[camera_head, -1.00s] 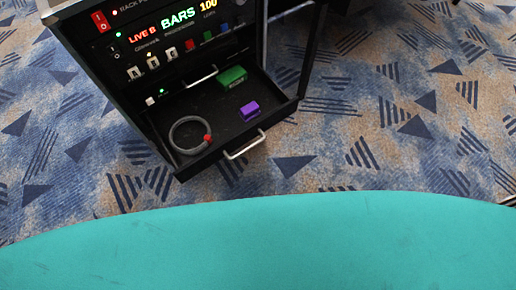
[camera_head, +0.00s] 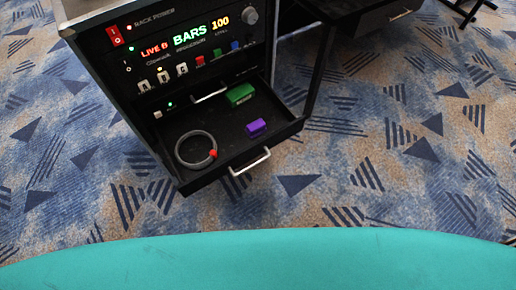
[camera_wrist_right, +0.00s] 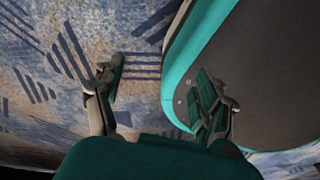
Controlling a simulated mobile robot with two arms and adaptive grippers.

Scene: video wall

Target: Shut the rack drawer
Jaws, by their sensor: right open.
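The rack drawer (camera_head: 190,186) is pulled open at the bottom of the black equipment rack (camera_head: 160,60) in the head view. Its silver handle (camera_head: 250,162) is on the front edge. Inside lie a grey cable loop with a red end (camera_head: 181,152), a purple block (camera_head: 257,127) and a green block (camera_head: 240,94). My right gripper (camera_wrist_right: 162,85) shows in the right wrist view, open and empty, over the carpet beside my teal-edged base. It is not at the drawer. My left gripper is not in view.
A dark desk (camera_head: 350,12) with its own handle stands right of the rack. Its leg (camera_head: 319,70) is just beside the drawer. Patterned carpet (camera_head: 400,190) is free in front and to the right.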

